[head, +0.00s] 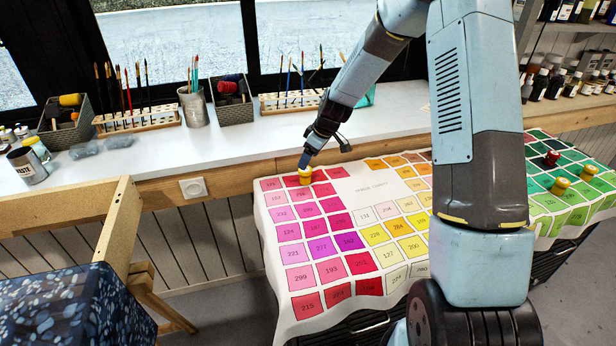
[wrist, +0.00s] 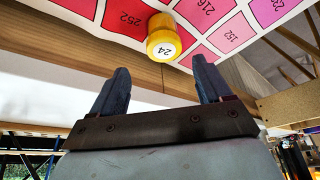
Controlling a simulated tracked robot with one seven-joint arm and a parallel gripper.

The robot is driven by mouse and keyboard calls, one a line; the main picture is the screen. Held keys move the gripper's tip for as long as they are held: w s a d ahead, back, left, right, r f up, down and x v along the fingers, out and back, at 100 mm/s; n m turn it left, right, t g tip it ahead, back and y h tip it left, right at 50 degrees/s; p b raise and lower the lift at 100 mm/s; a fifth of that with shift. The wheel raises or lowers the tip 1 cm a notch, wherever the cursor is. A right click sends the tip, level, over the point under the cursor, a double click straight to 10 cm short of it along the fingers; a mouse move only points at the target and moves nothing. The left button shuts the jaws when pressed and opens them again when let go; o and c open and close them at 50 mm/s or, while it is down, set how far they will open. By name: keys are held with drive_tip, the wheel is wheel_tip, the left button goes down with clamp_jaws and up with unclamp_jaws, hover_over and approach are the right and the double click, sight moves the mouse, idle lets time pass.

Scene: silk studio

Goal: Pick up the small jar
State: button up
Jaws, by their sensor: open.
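A small jar with a yellow body and a white top marked 24 stands on a red square near the far left corner of the color chart cloth (head: 356,188). It shows in the head view (head: 305,178) and in the wrist view (wrist: 163,42). My gripper (head: 306,162) is right at the jar in the head view and hides part of it. In the wrist view my gripper (wrist: 160,78) is open and empty. The jar appears beyond the fingertips, between their lines, with no finger seen touching it.
More small jars (head: 561,186) stand on the green squares at the right. Behind the cloth, a white ledge (head: 240,138) holds brush racks (head: 137,121), a metal cup (head: 194,106) and baskets. A wooden frame (head: 110,225) stands at the left.

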sight(303, 173)
drive_tip(key=x, duration=0.2)
drive_tip(key=shift+a+f, duration=0.1)
drive_tip(key=shift+f, duration=0.3)
drive_tip(key=shift+s+x, duration=0.15)
drive_tip(key=shift+x, duration=1.2)
drive_tip(key=shift+s+x, duration=0.15)
drive_tip(key=shift+x, duration=1.2)
drive_tip(key=shift+f, duration=0.1)
drive_tip(key=shift+c, duration=0.2)
drive_tip(key=c, duration=1)
